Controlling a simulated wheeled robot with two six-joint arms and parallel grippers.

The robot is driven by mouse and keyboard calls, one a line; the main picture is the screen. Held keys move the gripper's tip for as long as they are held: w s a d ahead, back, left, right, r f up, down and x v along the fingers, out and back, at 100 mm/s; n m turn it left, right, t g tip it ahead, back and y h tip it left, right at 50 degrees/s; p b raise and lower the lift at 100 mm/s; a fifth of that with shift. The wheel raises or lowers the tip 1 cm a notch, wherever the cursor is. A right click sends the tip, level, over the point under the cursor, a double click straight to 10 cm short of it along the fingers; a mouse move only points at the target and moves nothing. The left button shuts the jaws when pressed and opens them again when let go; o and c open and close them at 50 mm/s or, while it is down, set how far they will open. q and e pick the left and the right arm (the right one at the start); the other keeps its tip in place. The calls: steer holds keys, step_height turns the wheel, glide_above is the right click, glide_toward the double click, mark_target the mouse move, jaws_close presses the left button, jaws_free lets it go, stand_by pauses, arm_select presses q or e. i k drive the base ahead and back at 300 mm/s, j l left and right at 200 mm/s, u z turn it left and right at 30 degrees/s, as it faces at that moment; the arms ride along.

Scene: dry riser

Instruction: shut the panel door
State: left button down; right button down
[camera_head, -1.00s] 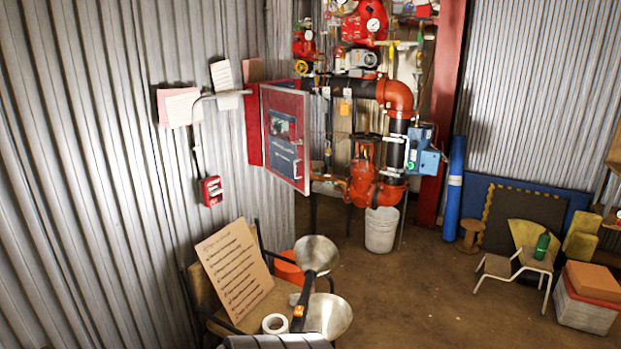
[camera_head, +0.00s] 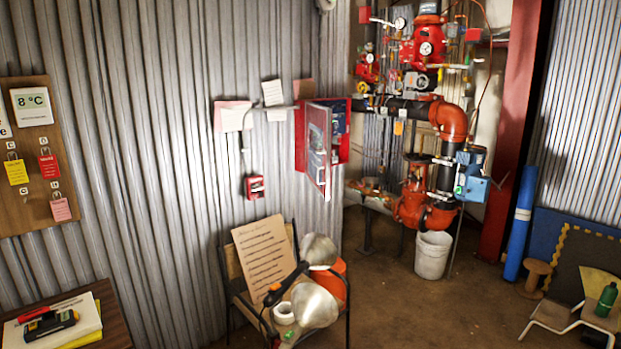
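The panel door (camera_head: 319,149) belongs to a red wall cabinet (camera_head: 344,132) on the corrugated metal wall, near the middle of the head view. The door stands open, swung out from the cabinet toward me, with a dark blue panel on its face and a light handle near its free edge. Part of the cabinet's inside shows to the right of the door. Neither of my grippers is in view.
A chair (camera_head: 228,276) with a cardboard notice, work lamps (camera_head: 314,304) and an orange bucket stands below the cabinet. Red piping (camera_head: 449,121) and a white bucket (camera_head: 433,255) are to its right. A table (camera_head: 112,322) is at lower left. Open floor lies right of the chair.

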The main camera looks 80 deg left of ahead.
mark_target(318, 118)
steer(key=i+j+u, duration=0.15)
steer(key=i+u, duration=0.55)
steer(key=u, duration=0.15)
steer(key=i+l+u, duration=0.1)
steer(key=i+u, duration=0.3)
steer(key=i+l+u, duration=0.2)
steer(key=i+u, duration=0.4)
steer(key=u, duration=0.25)
steer(key=i+u, duration=0.2)
steer(key=u, duration=0.3)
steer(key=i+l+u, duration=0.2)
steer(key=u, duration=0.25)
steer(key=i+l+u, duration=0.15)
steer(key=u, duration=0.3)
